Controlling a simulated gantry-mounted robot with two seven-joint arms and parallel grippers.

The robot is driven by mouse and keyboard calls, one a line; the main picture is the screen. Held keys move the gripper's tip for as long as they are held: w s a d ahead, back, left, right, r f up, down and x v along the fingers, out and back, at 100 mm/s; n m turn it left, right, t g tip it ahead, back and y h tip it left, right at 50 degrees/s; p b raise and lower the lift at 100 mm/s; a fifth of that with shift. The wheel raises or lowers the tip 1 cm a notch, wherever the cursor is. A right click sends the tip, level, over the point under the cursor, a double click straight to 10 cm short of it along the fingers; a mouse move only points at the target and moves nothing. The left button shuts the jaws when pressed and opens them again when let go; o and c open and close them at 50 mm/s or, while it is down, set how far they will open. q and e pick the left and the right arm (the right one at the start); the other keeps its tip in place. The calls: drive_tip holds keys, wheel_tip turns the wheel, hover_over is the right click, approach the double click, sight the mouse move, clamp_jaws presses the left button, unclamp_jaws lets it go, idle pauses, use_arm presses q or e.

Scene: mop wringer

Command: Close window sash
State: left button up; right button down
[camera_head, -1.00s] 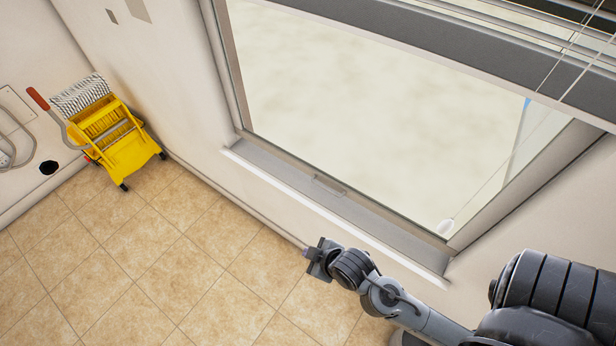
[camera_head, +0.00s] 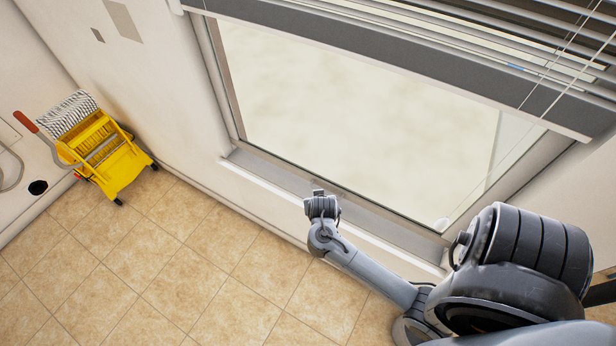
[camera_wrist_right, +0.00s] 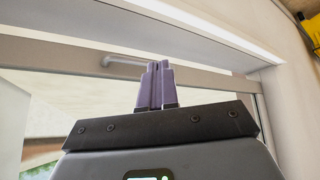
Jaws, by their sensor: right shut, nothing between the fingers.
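The window sash (camera_head: 375,125) is a large pane in a grey frame, with its lower rail just above the sill (camera_head: 290,192). I cannot tell whether a gap remains below it. A small bar handle (camera_wrist_right: 122,62) on the rail shows in the right wrist view. My right gripper (camera_head: 318,193) is at the sill's inner edge, in front of the handle area, and partly hides it. In the right wrist view its purple fingers (camera_wrist_right: 155,86) are together and empty, close beside the handle's end. Contact is unclear. My left gripper is out of view.
Raised blinds (camera_head: 480,45) hang across the window top, with thin cords at the right. A yellow mop wringer bucket (camera_head: 122,172) stands on the tiled floor at the left wall. The floor between it and my right arm is clear.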

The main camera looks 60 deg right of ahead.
use_arm(q)
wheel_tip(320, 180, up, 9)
drive_tip(key=p, duration=0.7)
use_arm(e)
drive_tip(key=w+d+r+m+g, duration=0.2)
drive_tip(key=w+r+m+g, duration=0.2)
drive_tip(key=w+r+m, duration=0.45)
drive_tip(key=n+b, duration=0.1)
drive_tip(key=b, duration=0.3)
hover_over(312, 184)
drive_tip(key=shift+h, duration=0.3)
drive_tip(key=f, duration=0.4)
drive_tip(key=s+f, duration=0.1)
drive_tip(key=f, duration=0.2)
drive_tip(key=shift+a+f, duration=0.1)
drive_tip(key=shift+a, duration=0.2)
drive_tip(key=f, duration=0.2)
drive_tip(key=shift+a+f, duration=0.4)
use_arm(q)
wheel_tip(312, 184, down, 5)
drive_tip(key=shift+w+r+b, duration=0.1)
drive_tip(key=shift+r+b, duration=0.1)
drive_tip(key=shift+b, duration=0.15)
use_arm(e)
drive_tip(key=shift+f, duration=0.35)
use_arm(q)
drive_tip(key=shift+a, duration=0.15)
use_arm(e)
drive_tip(key=shift+a, duration=0.1)
drive_tip(key=shift+f, duration=0.1)
